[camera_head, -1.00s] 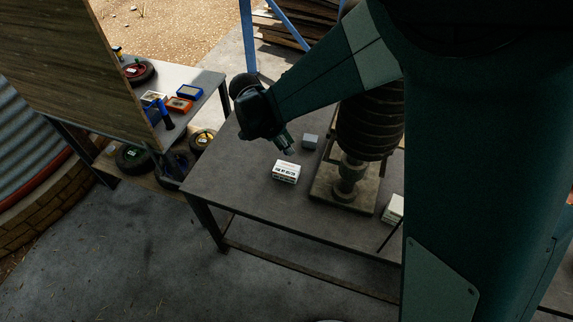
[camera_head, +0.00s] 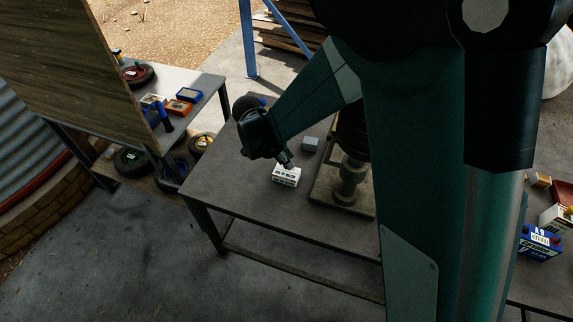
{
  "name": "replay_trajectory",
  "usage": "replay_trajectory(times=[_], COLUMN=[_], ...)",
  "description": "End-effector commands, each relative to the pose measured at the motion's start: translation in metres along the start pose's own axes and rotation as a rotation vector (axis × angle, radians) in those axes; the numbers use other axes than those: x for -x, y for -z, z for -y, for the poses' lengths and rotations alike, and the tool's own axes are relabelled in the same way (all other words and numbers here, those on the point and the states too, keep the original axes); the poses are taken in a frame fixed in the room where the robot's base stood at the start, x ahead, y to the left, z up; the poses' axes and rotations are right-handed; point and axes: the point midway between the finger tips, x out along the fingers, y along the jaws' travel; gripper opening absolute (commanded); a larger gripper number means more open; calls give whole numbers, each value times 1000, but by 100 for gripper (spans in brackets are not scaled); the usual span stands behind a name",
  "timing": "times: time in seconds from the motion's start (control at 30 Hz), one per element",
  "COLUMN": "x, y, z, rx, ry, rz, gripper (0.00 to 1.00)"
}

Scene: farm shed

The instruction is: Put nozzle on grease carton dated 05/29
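My gripper (camera_head: 287,161) points down at the workbench (camera_head: 240,195), right above a small white carton (camera_head: 286,177) with dark print. The tip is close to the carton's back edge; I cannot tell whether it touches. The fingers are small and dark, so their opening is unclear. I cannot make out a nozzle at the tip or elsewhere. The print on the carton is too small to read as a date. A second white carton, seen earlier on the bench to the right, is now hidden behind my arm.
A small grey box (camera_head: 311,144) stands just behind the carton. A heavy machine on a pale base (camera_head: 327,197) stands to its right, partly behind my arm. A side table at left holds an orange box (camera_head: 178,107) and a blue box (camera_head: 189,94). A blue battery (camera_head: 539,243) sits far right.

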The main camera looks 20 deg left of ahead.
Motion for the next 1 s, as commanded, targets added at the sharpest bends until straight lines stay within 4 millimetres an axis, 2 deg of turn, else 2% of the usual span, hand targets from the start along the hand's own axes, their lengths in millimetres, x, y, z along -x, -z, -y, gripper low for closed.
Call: replay_trajectory(times=[0.2,0.7,0.73,0.83,1.0], x=[-20,-24,-24,-24,-24], y=[-8,-10,-10,-10,-10], z=[0,0,0,0,0], rx=[0,0,0,0,0], ry=[0,0,0,0,0], rz=[0,0,0,0,0], gripper=[9,9,19,31,31])
